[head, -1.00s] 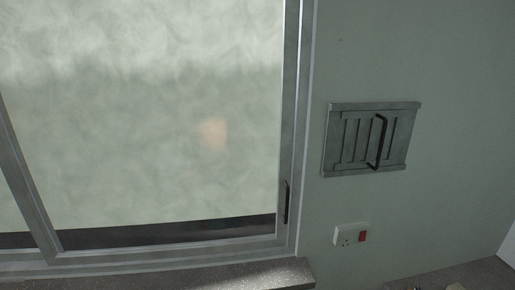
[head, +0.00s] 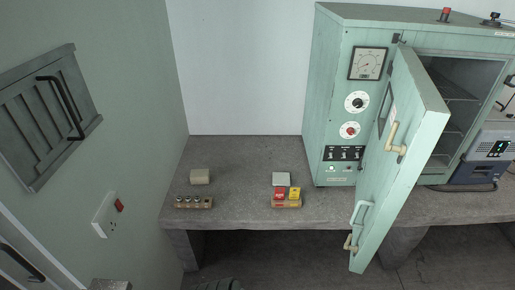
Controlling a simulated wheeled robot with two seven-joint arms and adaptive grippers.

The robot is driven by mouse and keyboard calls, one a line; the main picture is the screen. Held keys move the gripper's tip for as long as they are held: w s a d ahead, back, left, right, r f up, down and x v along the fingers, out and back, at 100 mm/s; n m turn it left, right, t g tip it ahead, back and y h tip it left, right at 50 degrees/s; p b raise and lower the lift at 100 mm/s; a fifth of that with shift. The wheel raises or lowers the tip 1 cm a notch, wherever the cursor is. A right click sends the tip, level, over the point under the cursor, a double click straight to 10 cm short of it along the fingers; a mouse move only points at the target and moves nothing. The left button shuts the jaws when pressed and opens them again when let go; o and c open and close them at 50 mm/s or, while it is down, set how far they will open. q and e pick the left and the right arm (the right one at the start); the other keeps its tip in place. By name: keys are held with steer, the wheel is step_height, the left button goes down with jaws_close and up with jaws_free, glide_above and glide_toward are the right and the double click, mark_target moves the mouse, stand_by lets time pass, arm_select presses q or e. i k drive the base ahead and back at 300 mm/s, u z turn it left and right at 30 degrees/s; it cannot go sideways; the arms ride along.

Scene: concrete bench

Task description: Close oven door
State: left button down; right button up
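The oven (head: 334,110) is a pale green cabinet standing on the concrete bench at the right of the head view. Its door (head: 405,150) stands wide open and swings out past the bench's front edge. The door carries a beige latch handle (head: 396,140), a pale green pull handle (head: 361,212) and another beige latch (head: 350,243) lower down. The dark oven interior with shelves (head: 455,100) shows to the right of the door. Neither of my grippers is in view.
The bench (head: 240,165) holds a small beige block (head: 200,177), a rack of small bottles (head: 193,203), and red and yellow boxes (head: 287,195) left of the oven. A blue-grey device (head: 485,165) sits at the right. A wall vent panel (head: 50,115) is at the left.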

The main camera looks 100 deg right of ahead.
mark_target(410, 98)
steer(key=z, duration=4.05)
